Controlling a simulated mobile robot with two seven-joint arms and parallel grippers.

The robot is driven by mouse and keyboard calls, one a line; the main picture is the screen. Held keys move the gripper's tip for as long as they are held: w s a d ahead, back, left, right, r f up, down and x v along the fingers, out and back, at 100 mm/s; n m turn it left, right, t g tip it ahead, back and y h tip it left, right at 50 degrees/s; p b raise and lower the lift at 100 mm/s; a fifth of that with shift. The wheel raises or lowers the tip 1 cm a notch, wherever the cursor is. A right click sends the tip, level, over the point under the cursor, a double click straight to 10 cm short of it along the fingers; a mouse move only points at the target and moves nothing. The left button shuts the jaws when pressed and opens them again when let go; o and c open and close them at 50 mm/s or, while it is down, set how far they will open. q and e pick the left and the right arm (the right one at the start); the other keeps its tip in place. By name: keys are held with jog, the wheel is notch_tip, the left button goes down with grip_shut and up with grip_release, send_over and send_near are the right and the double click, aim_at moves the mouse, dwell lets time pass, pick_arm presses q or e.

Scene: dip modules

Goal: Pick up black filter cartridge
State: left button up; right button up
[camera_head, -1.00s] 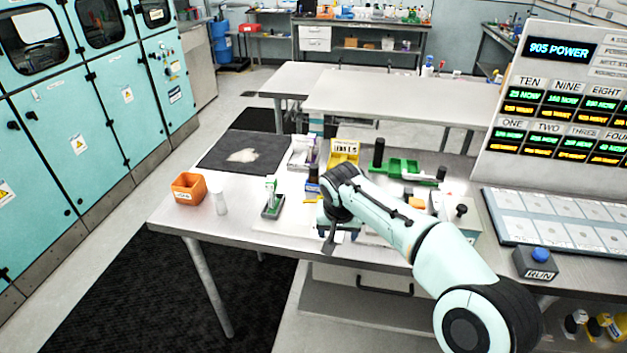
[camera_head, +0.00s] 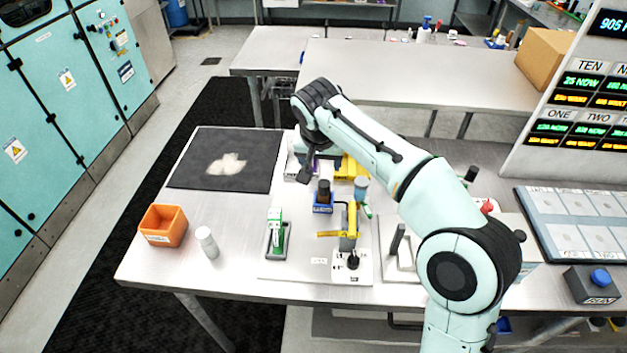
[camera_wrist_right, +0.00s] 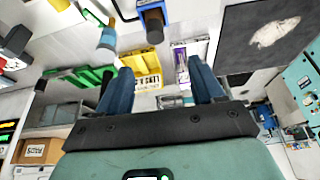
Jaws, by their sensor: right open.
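A dark cylinder (camera_head: 324,187) stands in a small blue holder (camera_head: 323,207) on the table; it looks black, but I cannot tell for sure that it is the filter cartridge. The blue holder also shows at the top of the wrist view (camera_wrist_right: 151,8), with the dark cylinder (camera_wrist_right: 154,25) in it. My right gripper (camera_head: 307,172) is behind and slightly left of this holder, above the table. In the wrist view its two blue fingers (camera_wrist_right: 160,68) are wide apart with nothing between them. My left gripper is out of view.
A yellow bin (camera_head: 352,168) and a purple-marked white box (camera_wrist_right: 188,58) are close to the gripper. A green tray (camera_wrist_right: 88,78) is beside the bin. An orange bin (camera_head: 164,226), white cylinder (camera_head: 207,242) and lever fixture (camera_head: 349,235) stand nearer the front. A black mat (camera_head: 190,170) lies left.

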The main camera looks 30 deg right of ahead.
send_over(324, 183)
jog(key=s+a, duration=0.1)
jog(key=s, duration=0.1)
jog(key=f, duration=0.6)
jog(key=shift+w+a+f+b, duration=0.15)
jog(key=shift+a+f+b, duration=0.05)
jog(key=shift+f+b, duration=0.15)
jog(key=shift+x, duration=3)
jog(key=shift+d+r, duration=0.1)
jog(key=c, duration=1.1)
